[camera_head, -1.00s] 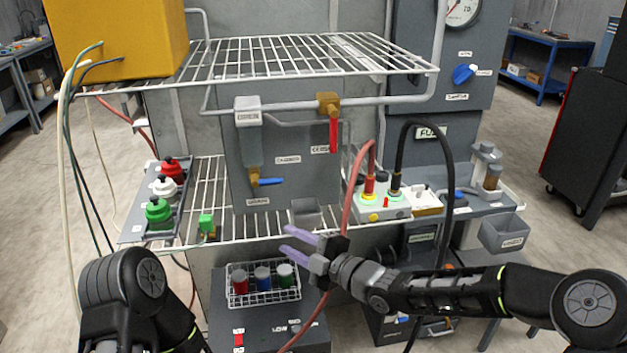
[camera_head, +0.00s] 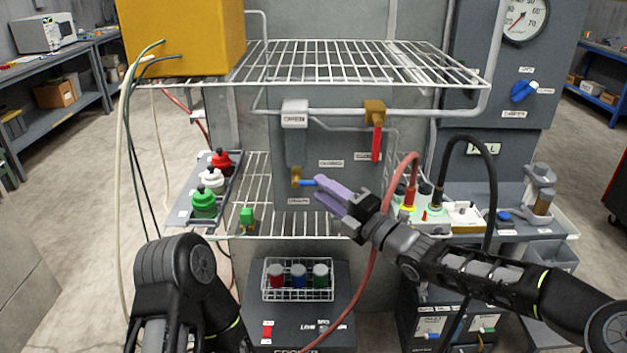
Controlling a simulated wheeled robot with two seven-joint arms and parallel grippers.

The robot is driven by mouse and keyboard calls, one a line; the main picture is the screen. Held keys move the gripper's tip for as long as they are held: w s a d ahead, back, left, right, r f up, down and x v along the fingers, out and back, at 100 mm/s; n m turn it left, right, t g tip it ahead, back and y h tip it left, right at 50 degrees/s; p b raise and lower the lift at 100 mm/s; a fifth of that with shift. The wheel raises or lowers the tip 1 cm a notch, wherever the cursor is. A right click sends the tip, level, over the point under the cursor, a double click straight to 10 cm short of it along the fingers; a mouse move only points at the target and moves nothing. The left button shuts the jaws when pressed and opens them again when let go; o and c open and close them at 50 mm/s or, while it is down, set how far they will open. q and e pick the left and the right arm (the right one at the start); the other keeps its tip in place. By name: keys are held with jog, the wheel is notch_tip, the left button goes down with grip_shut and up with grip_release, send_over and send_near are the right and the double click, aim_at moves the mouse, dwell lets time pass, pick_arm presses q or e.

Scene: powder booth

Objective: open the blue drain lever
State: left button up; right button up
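The blue drain lever (camera_head: 307,183) points right, roughly horizontal, from a small brass valve (camera_head: 296,176) under a grey vertical pipe on the panel. My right gripper (camera_head: 318,188) is open, its two purple fingers apart and pointing left at the lever. The fingertips are at the lever's free right end and partly hide it. I cannot tell whether they touch it or stand in front of it. My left arm (camera_head: 178,275) shows at the lower left, but its gripper is out of view.
A red lever (camera_head: 376,144) hangs from another brass valve to the upper right. A wire shelf (camera_head: 350,62) spans above. Red and black hoses (camera_head: 371,255) run close to my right arm. Colored bottles (camera_head: 204,205) stand at left. A wire basket (camera_head: 298,294) with jars sits below.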

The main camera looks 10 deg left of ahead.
aim_at(313, 184)
jog(key=shift+p+x, duration=0.45)
jog(key=shift+x, duration=1.5)
jog(key=shift+f, duration=0.1)
grip_shut()
